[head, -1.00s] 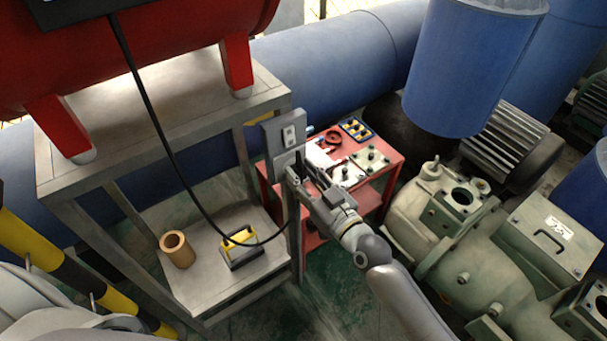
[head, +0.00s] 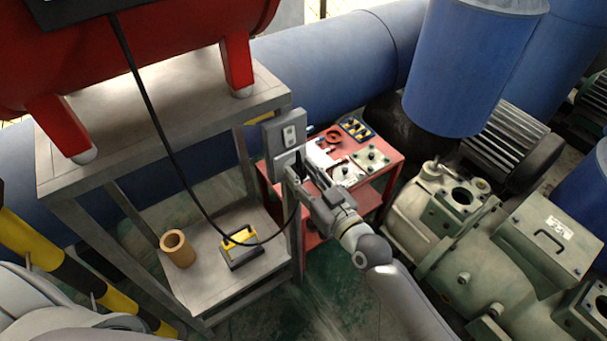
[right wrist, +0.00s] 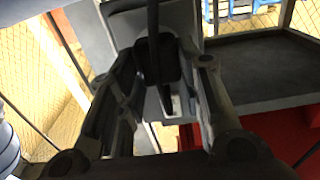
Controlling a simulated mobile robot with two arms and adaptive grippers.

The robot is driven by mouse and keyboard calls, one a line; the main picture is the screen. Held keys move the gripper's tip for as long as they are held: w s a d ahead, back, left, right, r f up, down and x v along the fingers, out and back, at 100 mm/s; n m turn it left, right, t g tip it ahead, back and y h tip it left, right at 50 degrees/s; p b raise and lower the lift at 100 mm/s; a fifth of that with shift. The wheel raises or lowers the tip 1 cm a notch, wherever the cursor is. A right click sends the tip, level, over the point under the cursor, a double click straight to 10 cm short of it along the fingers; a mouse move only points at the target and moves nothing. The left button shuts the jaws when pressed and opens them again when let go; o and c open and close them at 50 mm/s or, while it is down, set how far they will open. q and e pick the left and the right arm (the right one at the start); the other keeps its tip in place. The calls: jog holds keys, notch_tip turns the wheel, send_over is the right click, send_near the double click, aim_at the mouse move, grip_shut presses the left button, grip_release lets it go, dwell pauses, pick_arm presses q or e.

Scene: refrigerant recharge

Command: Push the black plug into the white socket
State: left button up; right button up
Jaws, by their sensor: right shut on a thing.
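The white socket (head: 289,136) is on a grey plate (head: 270,138) at the top of a post beside the metal stand. My right gripper (head: 299,172) is just below the socket, in front of the plate's lower part. It is shut on the black plug (right wrist: 157,60), which sits between the two fingers in the right wrist view. In the head view the plug is small, dark and partly hidden by the fingers. The plug appears apart from the socket face. My left gripper is not in view.
The metal stand (head: 160,85) carries a red tank (head: 160,40). Its lower shelf holds a copper-coloured cylinder (head: 177,250) and a yellow-black block (head: 240,247). A red cart (head: 390,155) with tools stands behind my right gripper. Green-grey machinery (head: 470,240) fills the right side.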

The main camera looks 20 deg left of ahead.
jog(key=shift+w+a, duration=0.3)
jog(key=shift+a, duration=0.15)
dwell(0.3)
jog(key=o, duration=1.1)
jog(key=shift+c, duration=0.2)
jog(key=shift+d, duration=0.1)
jog(key=v, duration=1.2)
jog(key=shift+w, duration=0.1)
